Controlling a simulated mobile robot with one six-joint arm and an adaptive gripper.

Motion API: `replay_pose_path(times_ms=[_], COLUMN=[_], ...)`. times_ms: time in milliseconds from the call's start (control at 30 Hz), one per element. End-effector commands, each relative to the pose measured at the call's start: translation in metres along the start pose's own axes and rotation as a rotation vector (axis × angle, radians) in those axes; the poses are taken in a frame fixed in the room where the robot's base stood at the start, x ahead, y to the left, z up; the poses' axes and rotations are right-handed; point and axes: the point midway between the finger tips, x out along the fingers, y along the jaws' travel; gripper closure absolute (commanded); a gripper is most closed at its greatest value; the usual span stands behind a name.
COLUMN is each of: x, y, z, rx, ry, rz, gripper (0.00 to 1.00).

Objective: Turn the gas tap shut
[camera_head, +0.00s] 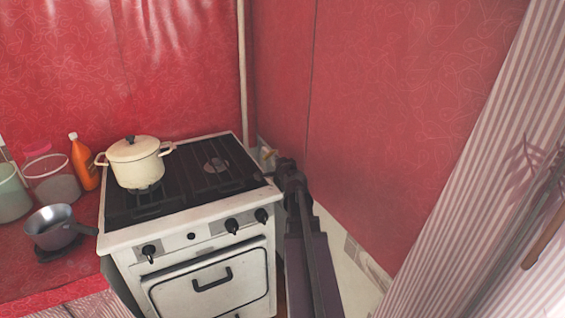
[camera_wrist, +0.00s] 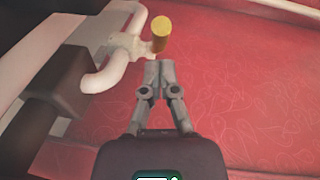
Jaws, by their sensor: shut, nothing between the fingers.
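The gas tap shows in the wrist view as a yellow cylindrical handle (camera_wrist: 161,32) beside a pale valve body (camera_wrist: 128,45) on a curved white pipe (camera_wrist: 103,76). In the head view the tap (camera_head: 268,154) is small and partly hidden, in the gap between stove and right wall. My gripper (camera_wrist: 160,66) is shut and empty. Its fingertips appear just below the yellow handle in the wrist view; I cannot tell whether they touch it. In the head view my gripper (camera_head: 283,166) is at the stove's back right corner.
The white stove (camera_head: 215,265) carries a cream lidded pot (camera_head: 138,165) on its left burner. A grey saucepan (camera_head: 53,230), an orange bottle (camera_head: 83,165) and clear containers stand on the red counter to the left. The red wall is close on the right, beside a striped curtain (camera_head: 480,150).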

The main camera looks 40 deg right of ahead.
Motion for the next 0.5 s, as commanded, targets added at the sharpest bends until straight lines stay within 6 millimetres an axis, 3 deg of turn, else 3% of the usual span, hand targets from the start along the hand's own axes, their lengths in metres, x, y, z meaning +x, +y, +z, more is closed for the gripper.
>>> replay_pose_path(times_ms=[500], x=[0.0064], y=[-0.0004], z=[0.0076], rx=[0.0], ry=[-0.001], rz=[0.0], gripper=[1.0])
